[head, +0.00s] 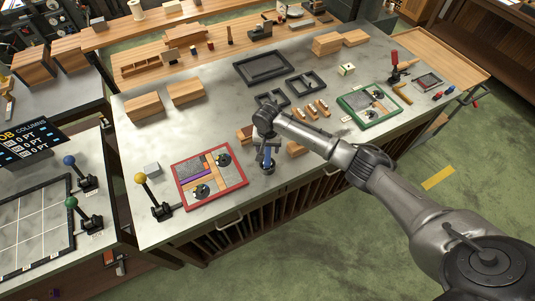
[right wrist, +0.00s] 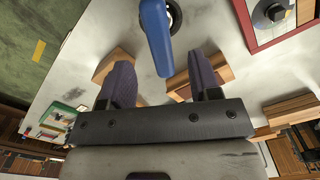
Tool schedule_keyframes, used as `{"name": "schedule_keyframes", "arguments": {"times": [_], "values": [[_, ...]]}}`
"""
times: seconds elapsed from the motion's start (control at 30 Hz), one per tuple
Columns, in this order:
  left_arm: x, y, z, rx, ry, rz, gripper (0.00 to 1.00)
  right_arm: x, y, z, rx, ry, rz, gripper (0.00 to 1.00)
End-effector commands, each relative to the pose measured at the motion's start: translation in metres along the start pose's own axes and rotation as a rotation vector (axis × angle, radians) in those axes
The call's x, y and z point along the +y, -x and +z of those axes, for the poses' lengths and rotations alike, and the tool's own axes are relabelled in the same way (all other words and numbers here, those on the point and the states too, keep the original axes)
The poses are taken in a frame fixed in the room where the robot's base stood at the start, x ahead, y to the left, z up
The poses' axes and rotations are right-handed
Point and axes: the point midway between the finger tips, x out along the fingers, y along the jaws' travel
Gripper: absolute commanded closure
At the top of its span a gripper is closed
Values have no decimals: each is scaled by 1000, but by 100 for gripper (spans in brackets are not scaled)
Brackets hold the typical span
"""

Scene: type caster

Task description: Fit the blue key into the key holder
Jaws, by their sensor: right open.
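The blue key (head: 267,160) stands near the table's front edge, below my right gripper (head: 266,142) in the head view. In the right wrist view, the blue key (right wrist: 157,38) is a long, rounded blue piece. Its far end is at a dark round piece (right wrist: 174,14) on the table; I cannot tell whether that piece is the key holder. My right gripper (right wrist: 162,85) is open. Its two dark fingers are apart, with the key beyond the gap between them and no visible contact. My left gripper is not in view.
A red-framed tray (head: 243,182) lies left of the key, with a yellow-knobbed lever (head: 141,179) farther left. Wooden blocks (head: 297,149) flank the gripper. A green tray (head: 345,105) and dark empty trays (head: 265,68) lie farther back. Bare tabletop shows left of centre.

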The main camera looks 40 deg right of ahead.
Motion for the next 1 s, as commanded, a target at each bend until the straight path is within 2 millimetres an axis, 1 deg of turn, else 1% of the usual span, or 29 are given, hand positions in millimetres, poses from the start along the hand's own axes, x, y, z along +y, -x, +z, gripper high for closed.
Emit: {"name": "schedule_keyframes", "arguments": {"times": [0.03, 0.2, 0.4, 0.6, 1.0], "values": [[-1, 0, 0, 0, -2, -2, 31, 0, 10, 0, 3, 1, -3, 43], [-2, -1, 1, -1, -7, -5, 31, 0, 38, 0, 3, 1, -1, 43], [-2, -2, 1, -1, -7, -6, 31, 0, 57, 0, 1, 0, 0, 43], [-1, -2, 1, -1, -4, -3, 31, 0, 64, 0, 0, 0, 0, 43], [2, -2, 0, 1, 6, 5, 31, 0, 64, 0, 0, 0, 1, 43]]}}
